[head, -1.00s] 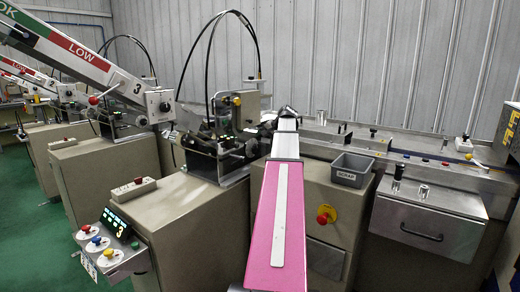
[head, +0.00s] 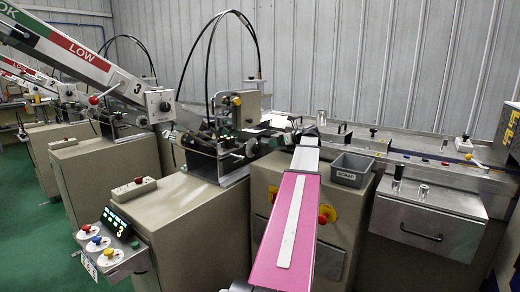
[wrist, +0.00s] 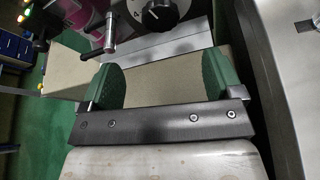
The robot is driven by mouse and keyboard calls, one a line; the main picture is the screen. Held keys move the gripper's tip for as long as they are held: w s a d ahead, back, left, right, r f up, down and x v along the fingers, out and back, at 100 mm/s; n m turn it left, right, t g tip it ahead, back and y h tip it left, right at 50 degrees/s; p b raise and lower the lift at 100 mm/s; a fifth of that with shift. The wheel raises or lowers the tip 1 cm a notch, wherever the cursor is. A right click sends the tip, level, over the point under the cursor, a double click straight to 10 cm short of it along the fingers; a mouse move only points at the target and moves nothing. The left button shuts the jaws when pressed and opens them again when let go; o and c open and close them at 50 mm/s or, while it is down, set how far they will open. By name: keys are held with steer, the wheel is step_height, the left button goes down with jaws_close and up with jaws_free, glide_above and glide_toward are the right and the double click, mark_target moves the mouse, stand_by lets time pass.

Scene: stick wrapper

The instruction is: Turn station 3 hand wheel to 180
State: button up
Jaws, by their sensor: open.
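Station 3 shows in the head view as a beige cabinet (head: 185,225) with a lit "3" panel (head: 118,223), and a sloped channel marked 3 (head: 135,88) rises above it. In the wrist view, a black knob with a white pointer and a "4" mark (wrist: 160,13) sits at the top. A metal crank-like handle (wrist: 108,45) is left of it. I cannot tell which part is the hand wheel. My gripper (wrist: 155,75) is open and empty, its green pads wide apart below the knob. In the head view my pink arm hides the gripper.
A grey scrap bin (head: 352,168) and a red stop button (head: 326,214) are right of my arm. A metal drawer box (head: 428,222) stands farther right. Black cables (head: 185,65) arch above the station's mechanism (head: 225,150). Green floor (head: 35,230) is clear at left.

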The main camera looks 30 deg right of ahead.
mark_target(257, 148)
steer(key=x, duration=1)
steer(key=shift+w+a+f, duration=0.1)
steer(key=shift+w+f, duration=0.05)
steer(key=shift+w, duration=0.15)
steer(key=c, duration=0.9)
